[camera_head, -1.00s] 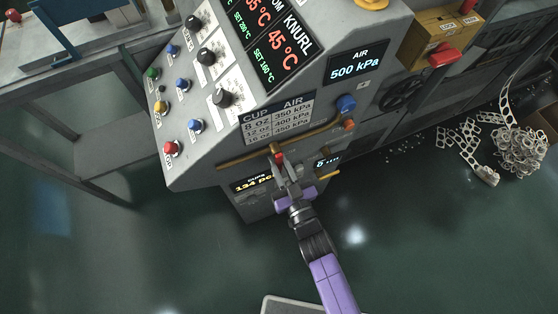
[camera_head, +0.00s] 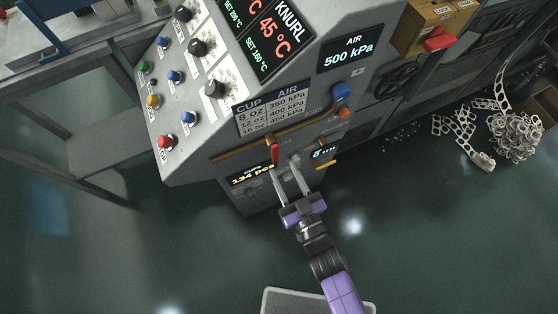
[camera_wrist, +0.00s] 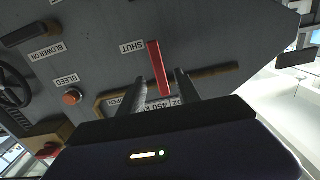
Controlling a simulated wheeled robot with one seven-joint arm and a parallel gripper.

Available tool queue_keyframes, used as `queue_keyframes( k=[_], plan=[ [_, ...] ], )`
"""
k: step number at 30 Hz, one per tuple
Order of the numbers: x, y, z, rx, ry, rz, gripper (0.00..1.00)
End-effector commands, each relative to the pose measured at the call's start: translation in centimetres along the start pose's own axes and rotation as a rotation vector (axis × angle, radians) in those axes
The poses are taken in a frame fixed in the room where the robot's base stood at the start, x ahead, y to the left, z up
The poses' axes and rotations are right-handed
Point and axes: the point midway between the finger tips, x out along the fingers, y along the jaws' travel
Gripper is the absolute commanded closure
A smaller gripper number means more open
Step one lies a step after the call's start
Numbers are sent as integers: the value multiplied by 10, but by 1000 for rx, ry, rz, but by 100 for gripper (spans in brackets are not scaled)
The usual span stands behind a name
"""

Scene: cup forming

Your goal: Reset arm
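My gripper (camera_head: 286,174) is in front of the grey machine's front panel, its two fingers apart with nothing held. It also shows in the wrist view (camera_wrist: 157,86). A red lever (camera_head: 275,154) is on the panel just past the fingertips. In the wrist view, the red lever (camera_wrist: 159,68) shows between the two fingers, near a SHUT label, and looks clear of both. My purple and black arm reaches up from the bottom of the head view.
The panel (camera_head: 190,130) carries knobs, coloured buttons and a brass pipe (camera_head: 300,132) near the lever. A blue knob (camera_head: 341,91) and a yellow lock box (camera_head: 432,25) are to the right. Scrap rings (camera_head: 515,138) lie at far right. Open floor (camera_head: 430,240) is at lower right.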

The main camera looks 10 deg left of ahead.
Motion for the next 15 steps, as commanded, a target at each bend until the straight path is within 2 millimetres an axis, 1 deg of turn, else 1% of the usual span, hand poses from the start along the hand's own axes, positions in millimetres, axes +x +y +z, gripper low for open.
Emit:
queue_keyframes(
  k=[1, 5, 15],
  plan=[
    [-6, 0, 1, 0, -1, 0, 60],
    [-12, 0, 0, 0, 0, 0, 60],
    [-12, 0, 0, 0, 0, 0, 60]
  ],
)
